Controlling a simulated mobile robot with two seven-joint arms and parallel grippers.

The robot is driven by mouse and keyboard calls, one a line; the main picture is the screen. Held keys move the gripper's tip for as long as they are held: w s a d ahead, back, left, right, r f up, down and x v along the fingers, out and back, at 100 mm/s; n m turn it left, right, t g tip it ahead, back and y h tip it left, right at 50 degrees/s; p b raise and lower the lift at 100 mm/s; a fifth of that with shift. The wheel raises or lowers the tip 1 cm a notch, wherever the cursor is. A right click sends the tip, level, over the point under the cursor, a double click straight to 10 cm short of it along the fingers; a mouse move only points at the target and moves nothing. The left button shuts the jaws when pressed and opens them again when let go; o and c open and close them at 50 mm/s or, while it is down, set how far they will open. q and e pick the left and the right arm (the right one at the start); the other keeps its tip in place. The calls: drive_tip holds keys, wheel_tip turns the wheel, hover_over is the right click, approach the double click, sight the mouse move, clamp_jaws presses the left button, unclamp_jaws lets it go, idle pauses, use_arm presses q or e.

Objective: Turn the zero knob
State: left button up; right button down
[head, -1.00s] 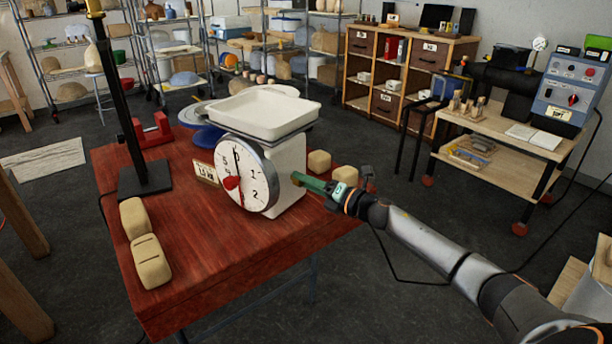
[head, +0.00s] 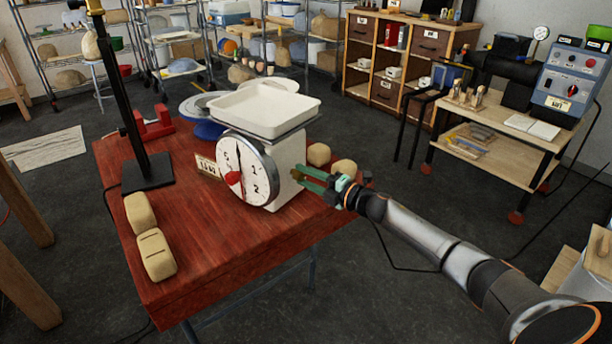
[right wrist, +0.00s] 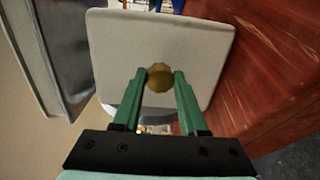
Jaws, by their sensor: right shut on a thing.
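A white kitchen-type scale (head: 290,160) with a pan on top and a round dial (head: 244,172) stands on the red wooden table. A small brass faceted knob (right wrist: 159,78) sits on the flat side of the scale's white body in the right wrist view. My right gripper (head: 299,173) reaches the scale's right side with green fingers. The fingers show in the right wrist view (right wrist: 159,88), one on each side of the knob and shut on it. In the head view the knob is too small to make out between the fingertips. My left gripper is not in view.
Two tan blocks (head: 156,254) lie at the table's left front, and two more lie behind my right gripper. A black post on a base (head: 147,172) and a red holder (head: 155,124) stand at the left. The table's front right is clear.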

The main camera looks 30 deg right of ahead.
idle(0.3)
drive_tip(key=shift+c, duration=2.2)
unclamp_jaws()
drive_tip(key=v, duration=1.2)
drive_tip(key=shift+s, duration=0.25)
